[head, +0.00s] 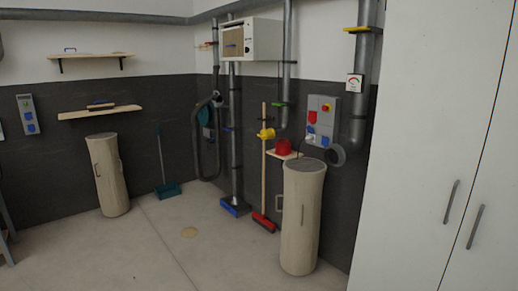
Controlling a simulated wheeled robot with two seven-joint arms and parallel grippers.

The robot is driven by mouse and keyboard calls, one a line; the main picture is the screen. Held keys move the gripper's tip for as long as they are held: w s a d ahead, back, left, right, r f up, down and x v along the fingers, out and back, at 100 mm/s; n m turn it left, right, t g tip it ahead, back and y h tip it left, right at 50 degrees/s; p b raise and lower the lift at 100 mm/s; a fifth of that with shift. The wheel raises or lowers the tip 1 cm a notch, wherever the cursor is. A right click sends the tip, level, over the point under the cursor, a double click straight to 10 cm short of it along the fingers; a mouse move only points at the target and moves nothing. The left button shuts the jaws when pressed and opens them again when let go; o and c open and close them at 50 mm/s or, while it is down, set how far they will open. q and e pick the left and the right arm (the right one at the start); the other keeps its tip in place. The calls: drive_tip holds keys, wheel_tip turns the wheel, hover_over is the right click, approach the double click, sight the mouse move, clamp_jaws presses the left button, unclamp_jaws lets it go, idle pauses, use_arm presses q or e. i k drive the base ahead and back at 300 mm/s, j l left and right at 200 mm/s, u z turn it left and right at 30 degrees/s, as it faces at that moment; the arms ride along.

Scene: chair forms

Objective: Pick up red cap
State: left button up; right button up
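A small red object (284,147), possibly the red cap, sits on a small wooden shelf (285,155) low on the dark wall, behind a tall beige bin (302,215). It is too small to tell its exact form. Another red piece, a flap (312,117), is on the grey socket panel (321,121) to its upper right. Neither of my grippers is in view.
A broom with a red head (263,222), a blue broom head (235,207) and a green dustpan (167,190) stand along the wall. Another beige bin (110,178) is at left. A white cabinet (430,150) fills the right. The floor (160,250) in front is mostly clear.

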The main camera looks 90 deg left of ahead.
sight(283, 148)
drive_tip(key=u, duration=2.6)
